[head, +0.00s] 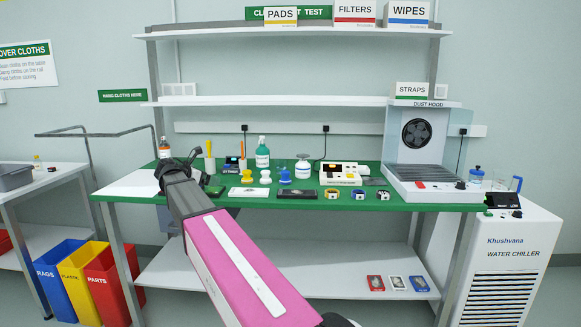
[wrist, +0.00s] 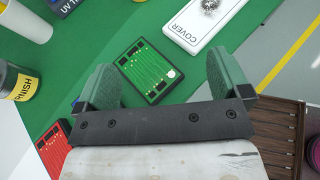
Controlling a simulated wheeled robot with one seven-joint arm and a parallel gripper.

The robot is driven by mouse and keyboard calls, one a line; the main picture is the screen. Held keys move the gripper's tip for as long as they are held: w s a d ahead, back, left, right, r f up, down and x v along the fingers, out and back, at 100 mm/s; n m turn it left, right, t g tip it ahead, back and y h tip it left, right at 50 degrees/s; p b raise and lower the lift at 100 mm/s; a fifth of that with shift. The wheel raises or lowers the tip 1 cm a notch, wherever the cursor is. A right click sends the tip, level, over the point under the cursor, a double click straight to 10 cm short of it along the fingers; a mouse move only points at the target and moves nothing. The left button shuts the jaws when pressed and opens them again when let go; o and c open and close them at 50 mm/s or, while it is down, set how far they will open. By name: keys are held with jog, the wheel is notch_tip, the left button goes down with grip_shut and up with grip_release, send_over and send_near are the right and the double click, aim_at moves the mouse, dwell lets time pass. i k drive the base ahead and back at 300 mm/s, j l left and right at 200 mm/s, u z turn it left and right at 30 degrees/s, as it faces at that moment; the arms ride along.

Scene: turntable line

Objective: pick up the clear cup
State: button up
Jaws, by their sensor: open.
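A small clear, cup-like vessel (head: 499,184) shows faintly on top of the water chiller at the far right of the head view. Its outline is hard to make out, so I cannot tell for sure that it is the clear cup. My gripper (wrist: 162,68) is open in the wrist view, its two green-grey fingers spread wide. A green circuit board (wrist: 147,71) in a dark frame lies on the green bench between and beyond the fingers. Nothing is held. In the head view my gripper (head: 195,168) is over the left part of the bench, far from the chiller.
The green bench (head: 330,203) holds bottles, stamps, watches and a tester. A dust hood (head: 430,135) stands at its right end, beside the water chiller (head: 515,255).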

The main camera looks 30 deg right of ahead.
aim_at(281, 163)
jog(key=i+l, duration=0.1)
jog(key=l, duration=0.4)
jog(key=i+l, duration=0.1)
jog(key=l, duration=0.4)
jog(key=i+l, duration=0.1)
jog(key=l, duration=0.4)
